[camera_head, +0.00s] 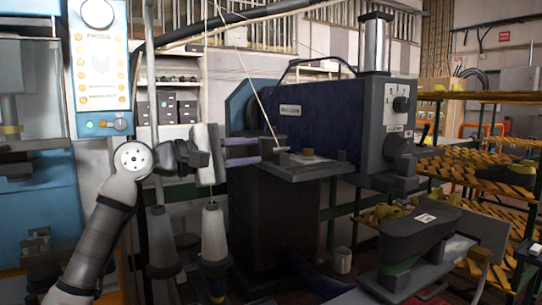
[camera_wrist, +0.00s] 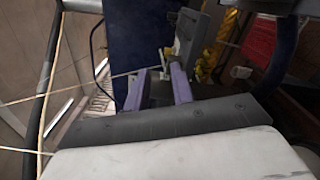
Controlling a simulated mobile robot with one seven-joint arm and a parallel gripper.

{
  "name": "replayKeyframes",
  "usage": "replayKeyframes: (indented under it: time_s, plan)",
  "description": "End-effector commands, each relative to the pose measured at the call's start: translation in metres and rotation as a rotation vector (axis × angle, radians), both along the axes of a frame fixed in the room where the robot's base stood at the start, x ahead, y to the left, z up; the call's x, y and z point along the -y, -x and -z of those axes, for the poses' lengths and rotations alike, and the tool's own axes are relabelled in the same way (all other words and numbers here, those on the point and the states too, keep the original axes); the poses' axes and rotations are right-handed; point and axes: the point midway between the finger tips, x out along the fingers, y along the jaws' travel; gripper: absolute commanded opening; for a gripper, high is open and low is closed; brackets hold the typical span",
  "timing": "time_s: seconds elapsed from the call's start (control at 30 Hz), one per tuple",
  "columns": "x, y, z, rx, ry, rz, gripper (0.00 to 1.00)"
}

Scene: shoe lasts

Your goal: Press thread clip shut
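My gripper (camera_head: 258,151) reaches right from my arm towards the dark blue machine, with its two purple fingers apart and nothing seen between them. In the wrist view my gripper (camera_wrist: 160,82) also shows a clear gap between the fingers. A thin pale thread (camera_head: 256,100) runs down to a small part on the machine, likely the thread clip (camera_head: 280,149), just right of the fingertips. In the wrist view the thread (camera_wrist: 100,82) runs to the small clip (camera_wrist: 167,60) beside a grey bracket, just beyond the fingertips. Whether the clip is open or shut is too small to tell.
The dark blue machine (camera_head: 330,115) has a grey plate (camera_head: 310,168) at gripper height. A dark shoe-shaped form (camera_head: 420,228) is at front right. Racks of yellow-brown lasts (camera_head: 490,168) stand behind.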

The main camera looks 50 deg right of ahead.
Motion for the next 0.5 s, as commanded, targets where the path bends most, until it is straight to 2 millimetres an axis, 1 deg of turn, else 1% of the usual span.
replayKeyframes:
  time_s: [0.03,0.1,0.2,0.3,0.5]
  plan:
    - [-0.010,-0.003,0.002,0.001,0.001,-0.001,0.24]
    - [-0.020,-0.007,0.001,0.001,0.001,-0.003,0.24]
    - [-0.030,-0.009,0.001,0.001,0.000,0.000,0.24]
    - [-0.035,-0.011,0.000,0.001,-0.001,0.000,0.24]
    - [-0.037,-0.011,0.000,0.001,0.000,0.000,0.24]
